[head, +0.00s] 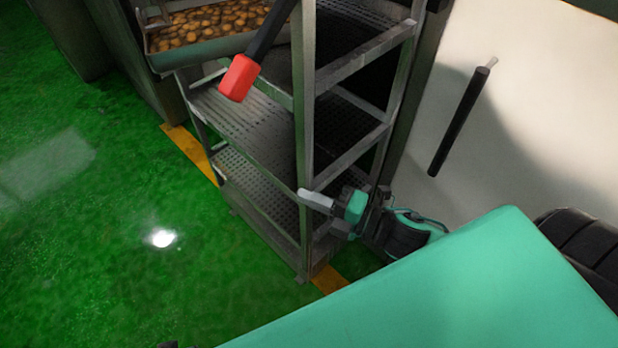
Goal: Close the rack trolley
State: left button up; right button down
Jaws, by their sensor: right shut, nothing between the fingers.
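The rack trolley (304,140) is a grey metal frame with several perforated shelves, standing in the upper middle of the head view. Its top is cut off by the picture edge. My right gripper (308,197) is at the trolley's front right post, low down, with its pale fingers pointing left. The fingers are shut with nothing between them. They overlap the post in the picture; I cannot tell whether they touch it.
A black bar with a red end (238,78) hangs in front of the upper shelves. A tray of brown pieces (205,50) is at the top. A black handle (460,122) shows against the pale surface (540,110) at right. The green floor (110,230) is clear at left.

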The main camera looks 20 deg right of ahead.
aim_at(310, 180)
jog(key=w, duration=0.4)
jog(key=shift+d, duration=0.4)
pick_arm(q)
jog(key=shift+w+f, duration=0.25)
jog(key=shift+f, duration=0.1)
pick_arm(e)
jog(key=shift+d, duration=0.3)
pick_arm(q)
jog(key=shift+s, duration=0.1)
pick_arm(e)
jog(key=shift+w+d, duration=0.1)
